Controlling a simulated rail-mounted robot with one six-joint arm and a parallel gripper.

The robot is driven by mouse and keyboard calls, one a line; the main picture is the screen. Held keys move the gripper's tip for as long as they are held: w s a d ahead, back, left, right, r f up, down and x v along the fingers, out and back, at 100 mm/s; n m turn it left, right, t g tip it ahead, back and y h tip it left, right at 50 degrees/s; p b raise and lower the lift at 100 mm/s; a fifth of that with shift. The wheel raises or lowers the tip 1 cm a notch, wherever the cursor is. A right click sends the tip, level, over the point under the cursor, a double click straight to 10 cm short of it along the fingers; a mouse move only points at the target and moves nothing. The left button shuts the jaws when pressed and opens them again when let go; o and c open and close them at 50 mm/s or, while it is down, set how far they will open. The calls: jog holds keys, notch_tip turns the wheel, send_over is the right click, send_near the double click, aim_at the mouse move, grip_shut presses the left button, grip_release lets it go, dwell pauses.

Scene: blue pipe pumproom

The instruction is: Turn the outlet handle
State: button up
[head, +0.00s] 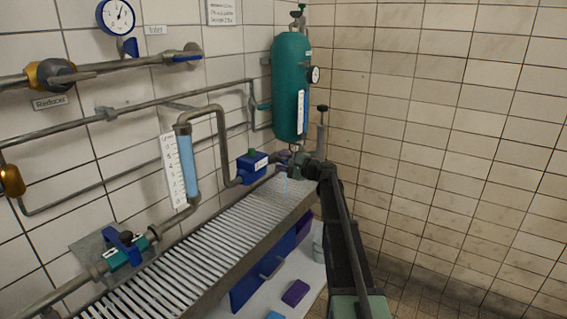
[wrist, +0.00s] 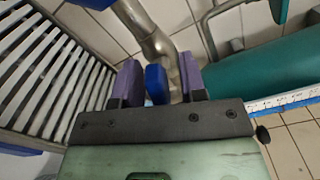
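A blue handle (wrist: 156,84) on a grey metal pipe (wrist: 155,40) shows in the wrist view, between the two purple fingers of my gripper (wrist: 158,84). The left finger is close to the handle and a wider gap shows at the right finger, so my gripper looks open around it. I cannot tell whether either finger touches it. In the head view my gripper (head: 287,162) is at the pipe end right of the blue box (head: 252,167), below the green tank. There the handle is mostly hidden and small. No outlet label is readable.
The green tank (head: 290,88) stands just above my gripper, and also shows in the wrist view (wrist: 250,62). A slatted grey rack (head: 205,240) runs below the pipe. A green valve with a blue handle (head: 125,250) is at lower left. The tiled right wall is clear.

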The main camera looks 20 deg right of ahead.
grip_shut()
jog(key=shift+n, duration=0.6)
grip_release()
jog(key=shift+s, duration=0.1)
jog(key=v, duration=1)
jog(key=shift+s+d, duration=0.2)
jog(key=shift+s, duration=0.1)
jog(key=shift+f, duration=0.1)
